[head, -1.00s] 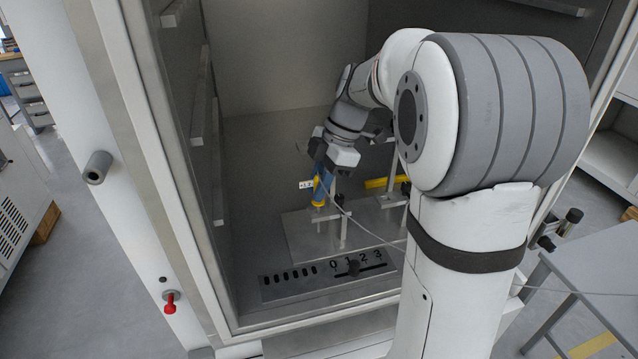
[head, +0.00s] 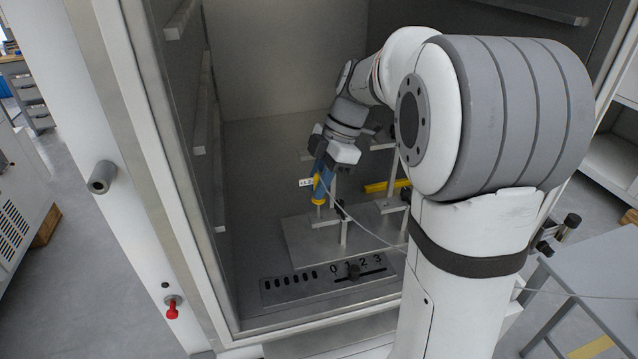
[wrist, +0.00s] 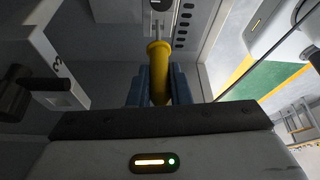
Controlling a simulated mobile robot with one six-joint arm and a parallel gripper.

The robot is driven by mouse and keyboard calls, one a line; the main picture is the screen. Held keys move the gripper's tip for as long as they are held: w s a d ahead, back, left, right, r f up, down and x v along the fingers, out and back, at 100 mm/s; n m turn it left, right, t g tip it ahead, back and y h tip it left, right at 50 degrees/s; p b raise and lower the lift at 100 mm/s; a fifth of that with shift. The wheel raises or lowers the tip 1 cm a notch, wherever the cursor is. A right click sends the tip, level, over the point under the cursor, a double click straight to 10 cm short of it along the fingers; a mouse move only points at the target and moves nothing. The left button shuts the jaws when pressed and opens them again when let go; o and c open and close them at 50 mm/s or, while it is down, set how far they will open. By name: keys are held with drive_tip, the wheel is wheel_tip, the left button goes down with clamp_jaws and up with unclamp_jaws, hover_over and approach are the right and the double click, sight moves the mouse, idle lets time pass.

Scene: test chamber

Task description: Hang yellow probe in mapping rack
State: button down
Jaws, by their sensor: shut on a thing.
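The yellow probe (wrist: 159,68) is between the blue fingers of my gripper (wrist: 159,88) in the wrist view, with its thin grey tip pointing away from the jaws. In the head view the probe (head: 318,199) points down from my gripper (head: 322,180), low inside the chamber and over the left part of the rack. The mapping rack (head: 310,240) is a grey plate with upright posts and clamps. A small white tag (head: 306,183) shows beside the probe. I cannot tell whether the probe touches a rack holder. A thin cable runs from near the gripper to the right.
A slotted panel (head: 300,287) with numbers 0 to 3 and a dark slider knob lies in front of the rack. A yellow bar (head: 384,187) sits behind on the right. Chamber walls with rails (head: 206,120) stand close on the left.

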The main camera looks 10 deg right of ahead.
sight(316, 174)
drive_tip(key=shift+r+p, duration=1.45)
drive_tip(key=shift+r, duration=1)
drive_tip(key=shift+b, duration=0.45)
idle(0.3)
drive_tip(key=shift+f, duration=0.2)
drive_tip(key=shift+f+b, duration=0.35)
drive_tip(key=shift+b, duration=0.1)
drive_tip(key=shift+f+b, duration=2.8)
drive_tip(key=shift+f, duration=0.5)
drive_tip(key=c, duration=1.3)
unclamp_jaws()
drive_tip(key=shift+o, duration=0.2)
drive_tip(key=shift+r, duration=0.15)
drive_tip(key=v, duration=0.7)
drive_tip(key=shift+r, duration=0.3)
